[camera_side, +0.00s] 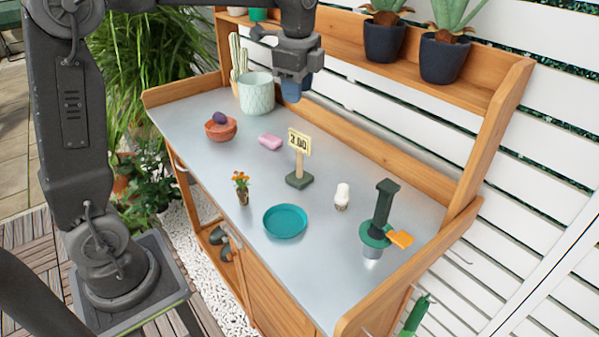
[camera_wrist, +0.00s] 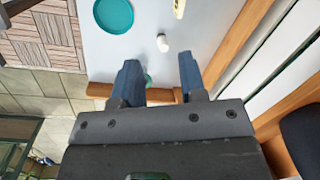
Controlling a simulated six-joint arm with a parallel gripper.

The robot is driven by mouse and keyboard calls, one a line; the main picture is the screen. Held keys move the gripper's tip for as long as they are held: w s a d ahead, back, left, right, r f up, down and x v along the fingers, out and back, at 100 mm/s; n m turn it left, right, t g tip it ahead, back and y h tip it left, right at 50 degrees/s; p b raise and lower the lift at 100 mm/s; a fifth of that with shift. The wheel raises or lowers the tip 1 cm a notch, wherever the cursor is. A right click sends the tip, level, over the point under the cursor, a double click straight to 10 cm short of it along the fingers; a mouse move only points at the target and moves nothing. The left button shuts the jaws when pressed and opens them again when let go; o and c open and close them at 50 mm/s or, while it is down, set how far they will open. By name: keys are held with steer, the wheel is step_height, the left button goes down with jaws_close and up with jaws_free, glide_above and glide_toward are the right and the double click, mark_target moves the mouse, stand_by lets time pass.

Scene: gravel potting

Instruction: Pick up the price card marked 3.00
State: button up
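A cream price card (camera_side: 299,141) stands upright on a wooden stake in a dark green base (camera_side: 299,180), in the middle of the bench. Its figure looks like 2.00, but the first digit is too small to be sure. A cream piece at the top edge of the wrist view, apparently the card (camera_wrist: 179,8), is cut off. My gripper (camera_side: 291,94) is high above the back of the bench in the side view, apart from the card. The wrist view shows its two blue fingers (camera_wrist: 160,82) spread, with nothing held between them.
Around the card are a pink soap-like block (camera_side: 270,141), a small orange-flowered plant (camera_side: 242,190), a teal saucer (camera_side: 285,221) and a white object (camera_side: 342,196). A green tool (camera_side: 382,212) stands at right; a terracotta bowl (camera_side: 221,131) and pale green pot (camera_side: 257,95) at left.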

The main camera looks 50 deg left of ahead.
mark_target(300, 133)
steer(key=w+a+f+m+g, duration=0.1)
steer(key=w+a+f+m, duration=0.2)
steer(key=w, duration=0.2)
steer(key=shift+s+a+f, duration=0.1)
steer(key=shift+a+f, duration=0.2)
steer(key=shift+f, duration=1.95)
steer(key=shift+s+a+f, duration=0.1)
steer(key=shift+a+f, duration=0.25)
steer(key=shift+f, duration=1.95)
steer(key=shift+s+a+f, duration=0.1)
steer(key=shift+a+f, duration=0.2)
steer(key=shift+f, duration=1.95)
steer(key=shift+c, duration=0.2)
jaws_close()
